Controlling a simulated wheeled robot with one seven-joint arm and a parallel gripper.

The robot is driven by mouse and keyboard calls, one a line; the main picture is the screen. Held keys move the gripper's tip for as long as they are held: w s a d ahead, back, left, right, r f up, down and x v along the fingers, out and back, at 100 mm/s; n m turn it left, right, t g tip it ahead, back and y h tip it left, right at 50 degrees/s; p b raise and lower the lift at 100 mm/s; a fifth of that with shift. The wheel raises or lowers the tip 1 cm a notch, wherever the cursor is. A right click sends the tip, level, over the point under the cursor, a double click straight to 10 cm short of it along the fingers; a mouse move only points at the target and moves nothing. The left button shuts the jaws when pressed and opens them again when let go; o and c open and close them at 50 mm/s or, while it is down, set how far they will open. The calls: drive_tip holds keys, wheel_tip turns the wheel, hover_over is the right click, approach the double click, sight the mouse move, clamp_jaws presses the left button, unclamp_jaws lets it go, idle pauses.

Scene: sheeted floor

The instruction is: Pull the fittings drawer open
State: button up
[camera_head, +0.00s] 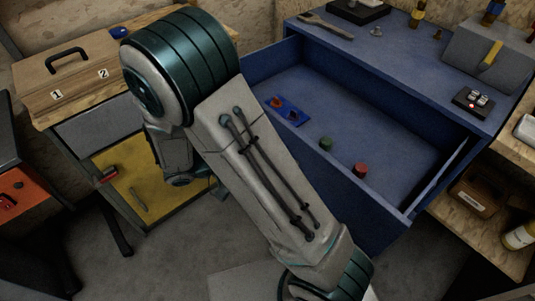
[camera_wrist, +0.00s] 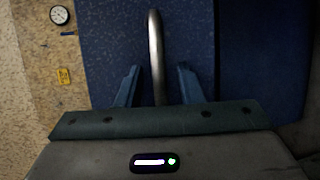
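The blue drawer (camera_head: 372,128) stands well out of its blue cabinet (camera_head: 398,62) in the head view, its inside exposed. In it lie a small blue plate with an orange piece (camera_head: 287,111), a green cap (camera_head: 326,144) and a red cap (camera_head: 360,170). In the wrist view a pale metal bar handle (camera_wrist: 156,40) stands before a blue front (camera_wrist: 108,40). My gripper (camera_wrist: 158,72) has its two fingers apart, one on either side of the bar, with a visible gap at each side. In the head view my arm hides the drawer's left front, and my gripper is not visible.
A wooden-topped cabinet (camera_head: 40,98) with a yellow door (camera_head: 150,185) stands left. An orange drawer front (camera_head: 14,190) is at the far left edge. A wooden shelf (camera_head: 470,215) with a bottle (camera_head: 520,236) is at right. Grey floor (camera_head: 425,260) shows in front.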

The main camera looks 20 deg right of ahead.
drive_tip(key=a+r, duration=0.2)
drive_tip(key=a, duration=1.1)
drive_tip(key=shift+a+r, duration=0.15)
drive_tip(key=shift+s, duration=0.1)
